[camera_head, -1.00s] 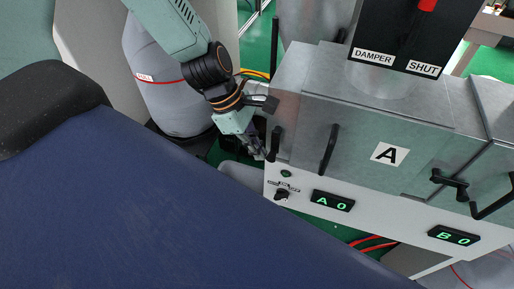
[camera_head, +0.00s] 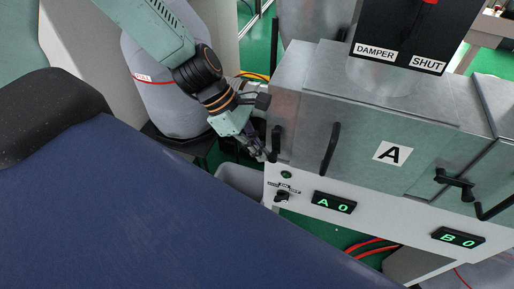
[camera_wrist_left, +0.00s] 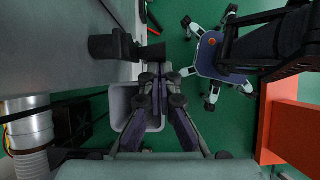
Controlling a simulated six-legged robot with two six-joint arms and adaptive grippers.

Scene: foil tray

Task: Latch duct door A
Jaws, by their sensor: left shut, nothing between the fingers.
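Duct door A (camera_head: 365,168) is a grey metal panel with a white "A" label and a black bar handle (camera_head: 331,149). It looks flush with the duct box. At its left edge is a black latch lever (camera_head: 276,143), standing about upright. The latch also shows in the left wrist view as a black block and stub (camera_wrist_left: 112,46). My left gripper (camera_head: 262,155) is shut and empty, just left of the latch's lower end. Its fingertips (camera_wrist_left: 161,76) sit just below the stub in the left wrist view; contact cannot be told. My right gripper is not in view.
The white panel below holds a small knob (camera_head: 281,196) and green displays "A 0" (camera_head: 334,202) and "B 0" (camera_head: 458,238). Another black latch (camera_head: 455,184) is at door A's right. A grey bin (camera_wrist_left: 122,105) stands below my gripper.

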